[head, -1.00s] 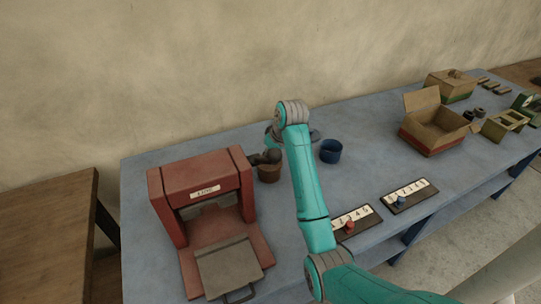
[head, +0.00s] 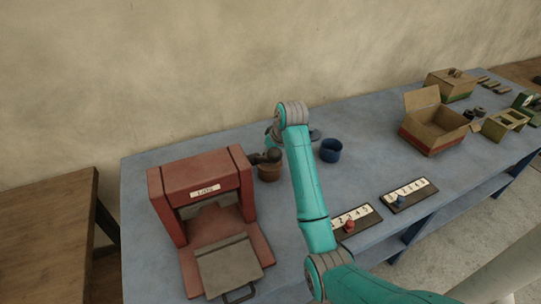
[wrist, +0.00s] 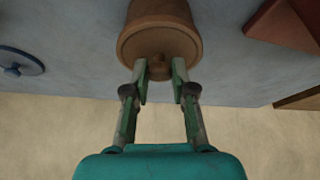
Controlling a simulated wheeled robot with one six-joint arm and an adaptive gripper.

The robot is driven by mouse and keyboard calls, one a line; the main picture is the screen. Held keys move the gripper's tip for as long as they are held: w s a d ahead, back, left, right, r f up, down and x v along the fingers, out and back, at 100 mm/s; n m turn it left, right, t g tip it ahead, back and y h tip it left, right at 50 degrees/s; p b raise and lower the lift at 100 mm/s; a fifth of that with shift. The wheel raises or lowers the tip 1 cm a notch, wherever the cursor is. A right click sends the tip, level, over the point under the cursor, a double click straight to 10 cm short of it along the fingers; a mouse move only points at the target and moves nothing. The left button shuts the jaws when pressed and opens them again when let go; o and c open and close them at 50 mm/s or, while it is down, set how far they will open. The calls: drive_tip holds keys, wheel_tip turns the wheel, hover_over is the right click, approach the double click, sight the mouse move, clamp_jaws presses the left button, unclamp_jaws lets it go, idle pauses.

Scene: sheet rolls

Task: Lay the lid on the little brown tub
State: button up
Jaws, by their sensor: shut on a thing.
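The little brown tub (head: 268,173) stands on the blue table just right of the red press; in the wrist view its side (wrist: 160,12) shows at the top. The brown lid (wrist: 160,40) is at the tub's mouth, round and wider than the tub wall, its knob (wrist: 160,70) toward me. My gripper (wrist: 160,84) is closed around that knob; in the head view it (head: 266,157) is at the tub's top. I see no clear gap between lid and tub, but cannot tell whether the lid is fully seated.
The red press (head: 200,180) stands close on the left. A blue tub (head: 330,151) is to the right, and a blue lid (wrist: 18,64) lies on the table. Two number boards (head: 410,194) lie at the front edge. An open carton (head: 432,136) is farther right.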

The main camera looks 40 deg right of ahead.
idle(0.3)
drive_tip(key=o, duration=1.5)
drive_tip(key=shift+r, duration=3.5)
